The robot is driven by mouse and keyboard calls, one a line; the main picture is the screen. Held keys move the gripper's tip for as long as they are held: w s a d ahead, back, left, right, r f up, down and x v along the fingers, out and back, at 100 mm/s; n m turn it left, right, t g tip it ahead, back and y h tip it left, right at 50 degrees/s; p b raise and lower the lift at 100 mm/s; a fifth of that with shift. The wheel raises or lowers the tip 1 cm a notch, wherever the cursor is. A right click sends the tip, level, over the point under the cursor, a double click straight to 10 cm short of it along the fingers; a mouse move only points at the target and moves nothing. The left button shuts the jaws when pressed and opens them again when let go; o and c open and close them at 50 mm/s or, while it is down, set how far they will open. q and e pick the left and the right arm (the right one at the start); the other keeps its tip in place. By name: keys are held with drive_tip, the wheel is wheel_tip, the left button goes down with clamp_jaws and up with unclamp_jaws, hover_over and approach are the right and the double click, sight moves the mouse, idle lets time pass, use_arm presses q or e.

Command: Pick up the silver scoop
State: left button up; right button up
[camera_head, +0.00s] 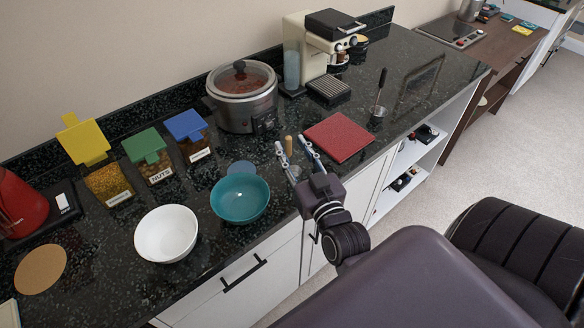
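A small silver scoop (377,111) with a long dark upright handle stands on the black counter, right of the red square board. My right gripper (292,143) is over the counter's front edge, left of the red board and well apart from the scoop. Its two fingers are spread. A small wooden-coloured upright piece (288,145) shows between the fingertips; I cannot tell whether it lies between them or behind. My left gripper is not in view.
The red board (338,137) lies between my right gripper and the scoop. A teal bowl (240,198) and white bowl (166,234) are left of the gripper. A slow cooker (241,97) and coffee machine (306,48) stand behind. A dark flat panel (421,80) is right of the scoop.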

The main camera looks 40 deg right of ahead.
sight(290, 143)
drive_tip(key=x, duration=0.3)
drive_tip(key=shift+d+f, duration=0.1)
drive_tip(key=shift+f, duration=0.05)
drive_tip(key=shift+w+d+b, duration=0.1)
drive_tip(key=shift+w+b, duration=0.1)
drive_tip(key=shift+b, duration=0.1)
clamp_jaws()
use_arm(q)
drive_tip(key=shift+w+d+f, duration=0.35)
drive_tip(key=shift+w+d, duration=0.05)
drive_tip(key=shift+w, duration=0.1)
